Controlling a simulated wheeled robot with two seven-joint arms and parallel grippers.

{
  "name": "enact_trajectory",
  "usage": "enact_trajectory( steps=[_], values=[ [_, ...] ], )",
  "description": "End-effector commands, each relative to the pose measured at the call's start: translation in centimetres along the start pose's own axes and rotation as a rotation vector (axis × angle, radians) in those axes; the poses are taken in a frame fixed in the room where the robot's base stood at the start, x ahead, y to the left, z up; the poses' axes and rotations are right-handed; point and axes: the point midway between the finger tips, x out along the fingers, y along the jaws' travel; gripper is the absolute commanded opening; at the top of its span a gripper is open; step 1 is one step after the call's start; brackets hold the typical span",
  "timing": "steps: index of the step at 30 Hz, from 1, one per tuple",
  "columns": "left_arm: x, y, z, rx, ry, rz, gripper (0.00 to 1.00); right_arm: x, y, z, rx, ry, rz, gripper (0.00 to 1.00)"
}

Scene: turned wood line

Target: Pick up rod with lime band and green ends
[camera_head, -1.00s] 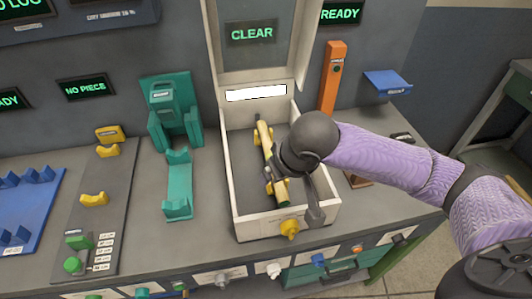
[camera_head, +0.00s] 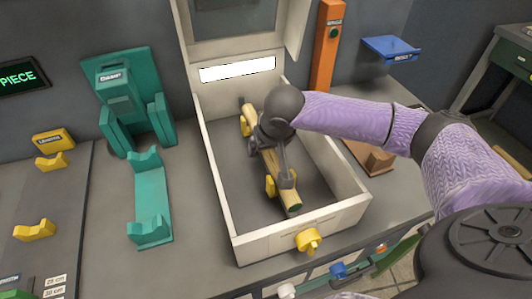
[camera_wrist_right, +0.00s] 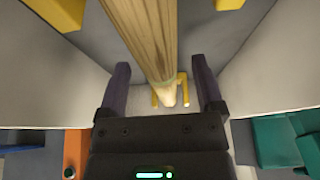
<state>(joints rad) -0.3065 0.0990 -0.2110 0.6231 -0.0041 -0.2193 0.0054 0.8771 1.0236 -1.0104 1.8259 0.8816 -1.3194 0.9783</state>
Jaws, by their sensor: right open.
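A pale wooden rod (camera_head: 272,165) lies in an open white box (camera_head: 222,185), resting on yellow cradles (camera_head: 270,186). Its near end looks green in the head view; I cannot make out a lime band. My right gripper (camera_head: 268,158) is open over the middle of the rod and hides part of it. In the right wrist view the rod (camera_wrist_right: 145,35) runs between the two parted dark fingers of the gripper (camera_wrist_right: 160,75), and I cannot tell whether they touch it. My left gripper is not in view.
The box walls stand close around the gripper, with a raised lid behind and a yellow knob (camera_head: 308,240) in front. A teal stand (camera_head: 150,195) is to the left. An orange post (camera_head: 327,50) and a blue shelf (camera_head: 391,48) stand at the back right.

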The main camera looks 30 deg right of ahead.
Motion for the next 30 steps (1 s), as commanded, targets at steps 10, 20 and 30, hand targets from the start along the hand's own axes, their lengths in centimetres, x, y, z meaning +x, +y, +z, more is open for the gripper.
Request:
enact_trajectory(
  steps=[10,20,30],
  values=[
    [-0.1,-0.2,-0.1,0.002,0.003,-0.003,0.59,0.0,0.0,0.0,-0.001,0.001,-0.001,0.56],
    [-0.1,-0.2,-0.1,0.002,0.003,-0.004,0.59,0.0,0.0,0.0,-0.001,0.0,0.0,0.0],
    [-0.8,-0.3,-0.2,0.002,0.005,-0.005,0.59,-1.4,-0.1,-0.7,-0.001,0.003,-0.002,0.0]
  ],
)
